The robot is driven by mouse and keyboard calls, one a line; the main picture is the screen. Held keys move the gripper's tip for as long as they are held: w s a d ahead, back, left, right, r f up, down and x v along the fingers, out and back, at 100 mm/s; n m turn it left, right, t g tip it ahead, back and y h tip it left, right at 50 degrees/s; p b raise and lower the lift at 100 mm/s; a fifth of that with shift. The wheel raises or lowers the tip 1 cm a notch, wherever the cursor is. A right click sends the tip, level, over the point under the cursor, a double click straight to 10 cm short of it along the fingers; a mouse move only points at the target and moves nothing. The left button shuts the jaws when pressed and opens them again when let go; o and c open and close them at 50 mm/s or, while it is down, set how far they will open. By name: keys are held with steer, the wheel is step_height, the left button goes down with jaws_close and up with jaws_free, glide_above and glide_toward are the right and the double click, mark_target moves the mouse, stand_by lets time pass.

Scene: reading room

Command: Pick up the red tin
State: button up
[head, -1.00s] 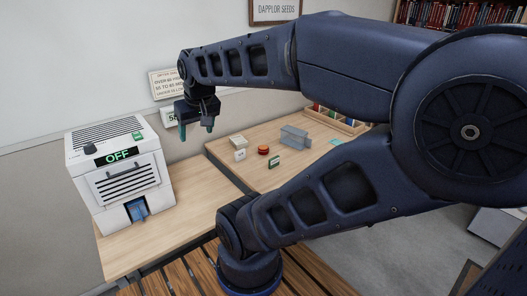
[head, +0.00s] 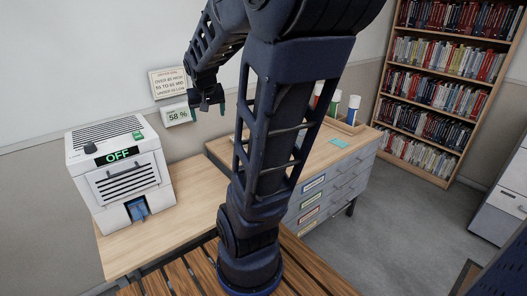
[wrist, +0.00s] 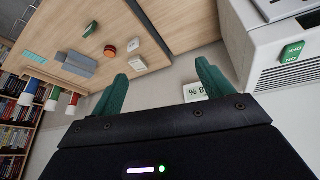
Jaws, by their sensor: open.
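The red tin (wrist: 110,51) is a small round red-orange thing on the wooden top (wrist: 118,22) in the wrist view, lying in the upper left. My arm hides it in the head view. My gripper (wrist: 163,80) has two green fingers spread wide apart with nothing between them. In the head view my gripper (head: 208,105) is raised in front of the wall, above and away from the wooden tops.
Near the tin are a grey block (wrist: 76,65), white pieces (wrist: 138,64) and a green piece (wrist: 90,29). Colour-capped tubes (head: 353,108) stand at the back right. A white machine reading OFF (head: 118,165) stands left, below a 58 % display (head: 178,114). A bookshelf (head: 440,80) is right.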

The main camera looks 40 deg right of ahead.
steer(key=w+d+f+m+h, duration=0.1)
steer(key=w+d+f+m, duration=0.1)
steer(key=w+d+f, duration=0.5)
steer(key=w+d+f+m, duration=0.1)
steer(key=w+d+f, duration=0.25)
steer(key=d, duration=0.65)
steer(key=w+d+f+m+h, duration=0.1)
steer(key=w+d+f+m, duration=0.1)
steer(key=w+d+f, duration=0.4)
steer(key=shift+m+g, duration=0.3)
steer(key=shift+m, duration=0.1)
steer(key=shift+w+d+f, duration=0.3)
steer(key=shift+d+f, duration=2.25)
steer(key=shift+f, duration=0.9)
steer(key=shift+w+d+f, duration=0.25)
steer(key=shift+d+f, duration=2.3)
steer(key=shift+f, duration=0.95)
steer(key=shift+w+d+f, duration=0.3)
steer(key=shift+d+f, duration=2.25)
steer(key=shift+f, duration=0.9)
steer(key=c, duration=1)
steer(key=shift+c, duration=0.5)
steer(key=shift+r, duration=0.15)
